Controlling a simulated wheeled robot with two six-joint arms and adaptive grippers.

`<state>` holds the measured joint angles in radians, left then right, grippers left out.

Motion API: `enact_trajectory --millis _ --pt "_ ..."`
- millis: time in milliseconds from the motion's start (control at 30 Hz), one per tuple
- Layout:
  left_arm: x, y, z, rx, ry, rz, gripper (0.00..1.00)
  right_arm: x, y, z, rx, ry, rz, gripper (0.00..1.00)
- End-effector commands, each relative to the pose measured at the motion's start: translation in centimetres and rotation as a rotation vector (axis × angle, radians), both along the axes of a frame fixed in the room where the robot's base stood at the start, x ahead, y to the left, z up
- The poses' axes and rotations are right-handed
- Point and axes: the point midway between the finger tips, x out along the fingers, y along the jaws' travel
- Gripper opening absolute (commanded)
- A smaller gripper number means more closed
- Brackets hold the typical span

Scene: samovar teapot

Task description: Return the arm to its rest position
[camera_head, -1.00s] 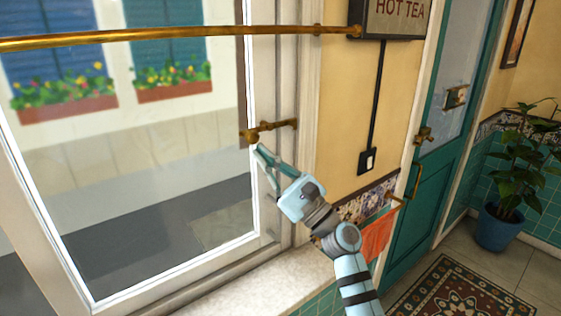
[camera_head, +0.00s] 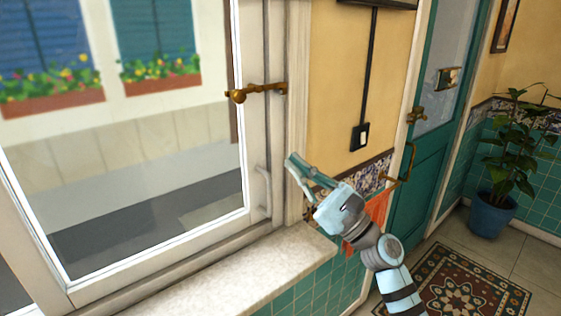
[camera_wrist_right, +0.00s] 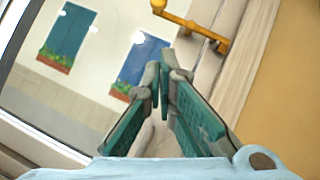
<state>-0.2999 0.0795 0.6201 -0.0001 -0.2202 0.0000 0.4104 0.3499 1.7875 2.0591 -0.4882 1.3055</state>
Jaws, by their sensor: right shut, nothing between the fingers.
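My right gripper (camera_head: 291,161) is in front of the window frame's right edge in the head view, below and right of the brass window handle (camera_head: 258,91). It is shut and holds nothing. In the right wrist view its fingertips (camera_wrist_right: 161,80) meet, and the brass handle (camera_wrist_right: 192,27) shows beyond them, apart from the fingers. My right arm comes up from the lower right. My left gripper is not in view.
The window (camera_head: 120,215) with its pale sill (camera_head: 250,265) fills the left side. To the right are a light switch (camera_head: 360,136), an orange towel (camera_head: 376,215), a teal door (camera_head: 425,160), a potted plant (camera_head: 490,215) and a patterned rug (camera_head: 455,285). Floor is open beyond the rug.

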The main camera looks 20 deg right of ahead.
Motion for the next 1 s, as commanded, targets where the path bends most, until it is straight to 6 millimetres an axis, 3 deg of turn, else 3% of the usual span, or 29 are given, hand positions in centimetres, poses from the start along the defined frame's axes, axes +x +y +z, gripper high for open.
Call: enact_trajectory --millis 533,633,667,767,833,900,1000 --pt "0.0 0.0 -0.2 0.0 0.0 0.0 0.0 -0.4 -0.2 -0.4 -0.007 -0.001 -0.001 0.0" --pt "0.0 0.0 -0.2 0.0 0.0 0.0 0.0 -1.2 1.1 -2.2 -0.112 -0.022 -0.022 0.0" --pt "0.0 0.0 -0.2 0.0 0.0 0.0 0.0 -1.6 2.0 -3.4 -0.18 -0.037 -0.035 0.0" --pt "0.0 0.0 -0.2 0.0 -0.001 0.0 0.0 -4.3 5.7 -9.9 -0.536 -0.114 -0.082 0.0" --pt "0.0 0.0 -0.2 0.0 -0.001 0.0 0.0 -7.1 8.0 -16.4 -0.878 -0.19 -0.094 0.0" --pt "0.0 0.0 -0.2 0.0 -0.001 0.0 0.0 -10.3 9.0 -23.1 -1.234 -0.266 -0.073 0.0" --pt "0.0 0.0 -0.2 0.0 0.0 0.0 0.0 -14.8 7.9 -30.7 -1.657 -0.348 0.013 0.0"
